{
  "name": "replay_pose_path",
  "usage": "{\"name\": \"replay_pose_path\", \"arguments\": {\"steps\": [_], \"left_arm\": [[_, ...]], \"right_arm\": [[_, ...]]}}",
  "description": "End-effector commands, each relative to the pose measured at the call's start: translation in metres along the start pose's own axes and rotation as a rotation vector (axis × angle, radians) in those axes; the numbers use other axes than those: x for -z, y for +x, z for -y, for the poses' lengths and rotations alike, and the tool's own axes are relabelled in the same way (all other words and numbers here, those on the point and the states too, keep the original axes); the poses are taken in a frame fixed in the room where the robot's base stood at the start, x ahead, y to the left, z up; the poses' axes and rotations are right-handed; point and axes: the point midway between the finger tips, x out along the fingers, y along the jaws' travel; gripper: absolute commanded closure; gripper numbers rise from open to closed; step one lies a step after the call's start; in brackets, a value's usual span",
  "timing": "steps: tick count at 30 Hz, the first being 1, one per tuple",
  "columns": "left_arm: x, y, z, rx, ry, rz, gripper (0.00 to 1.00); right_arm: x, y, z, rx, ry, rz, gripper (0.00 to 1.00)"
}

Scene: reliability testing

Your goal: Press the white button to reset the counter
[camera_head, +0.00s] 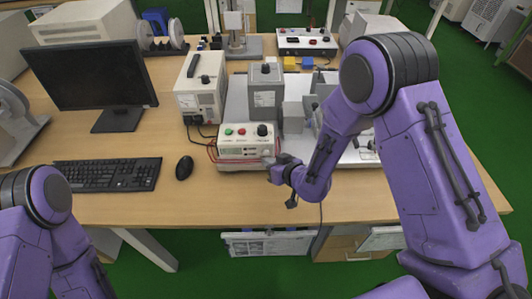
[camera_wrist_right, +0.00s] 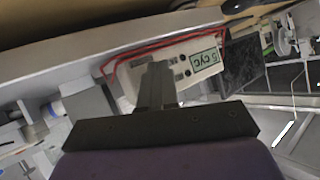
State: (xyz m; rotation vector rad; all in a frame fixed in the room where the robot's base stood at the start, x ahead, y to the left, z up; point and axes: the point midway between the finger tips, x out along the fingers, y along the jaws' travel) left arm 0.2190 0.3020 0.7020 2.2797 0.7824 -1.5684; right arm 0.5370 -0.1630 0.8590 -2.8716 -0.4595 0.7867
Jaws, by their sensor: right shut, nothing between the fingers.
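The counter box (camera_head: 232,150) is a cream unit near the table's front edge, with a green button, a red button and a black knob on top. In the right wrist view the box (camera_wrist_right: 188,54) is tilted, with a green display (camera_wrist_right: 206,59) reading "5 cyc". I cannot make out a white button clearly. My right gripper (camera_head: 270,165) is at the box's front right corner, its fingers closed together and empty. In the right wrist view its fingertips (camera_wrist_right: 158,68) overlap the front of the box; I cannot tell whether they touch it. My left gripper is out of view.
A black mouse (camera_head: 184,167) and keyboard (camera_head: 108,174) lie left of the box, before a monitor (camera_head: 88,75). A cream power unit (camera_head: 200,88) and a grey test machine (camera_head: 265,90) stand behind the box. Bare tabletop (camera_head: 225,202) lies in front.

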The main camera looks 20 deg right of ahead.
Motion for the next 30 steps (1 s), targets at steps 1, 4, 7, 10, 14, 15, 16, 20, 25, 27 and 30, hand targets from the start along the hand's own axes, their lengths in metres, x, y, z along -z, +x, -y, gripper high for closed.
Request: {"name": "replay_pose_path", "arguments": {"steps": [1,4,7,10,14,15,16,20,25,27,30], "left_arm": [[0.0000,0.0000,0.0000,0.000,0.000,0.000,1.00],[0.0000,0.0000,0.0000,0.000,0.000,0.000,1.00],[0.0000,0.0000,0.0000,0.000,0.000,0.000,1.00],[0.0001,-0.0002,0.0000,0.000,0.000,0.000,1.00],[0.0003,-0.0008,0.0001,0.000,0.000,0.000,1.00],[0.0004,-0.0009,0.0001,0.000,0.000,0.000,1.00],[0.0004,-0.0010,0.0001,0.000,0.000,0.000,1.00],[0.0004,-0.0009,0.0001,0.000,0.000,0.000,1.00],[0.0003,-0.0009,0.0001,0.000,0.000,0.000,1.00],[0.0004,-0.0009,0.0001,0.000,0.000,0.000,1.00],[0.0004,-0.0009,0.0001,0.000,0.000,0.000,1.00]], "right_arm": [[0.0000,0.0000,0.0000,0.000,0.000,0.000,1.00],[0.0000,0.0000,0.0000,0.000,0.000,0.000,1.00],[0.0000,0.0000,0.0000,0.000,0.000,0.000,1.00],[0.0006,0.0006,-0.0004,0.000,0.000,0.000,1.00],[0.0028,0.0035,-0.0024,0.000,0.000,0.000,1.00],[0.0036,0.0046,-0.0031,0.000,0.001,0.000,1.00],[0.0042,0.0053,-0.0035,0.000,0.001,0.000,1.00],[0.0045,0.0060,-0.0039,0.000,0.000,0.000,1.00],[0.0044,0.0060,-0.0039,0.000,0.000,0.000,1.00],[0.0046,0.0062,-0.0041,0.000,0.000,0.000,1.00],[0.0051,0.0069,-0.0045,0.000,0.000,0.000,1.00]]}}
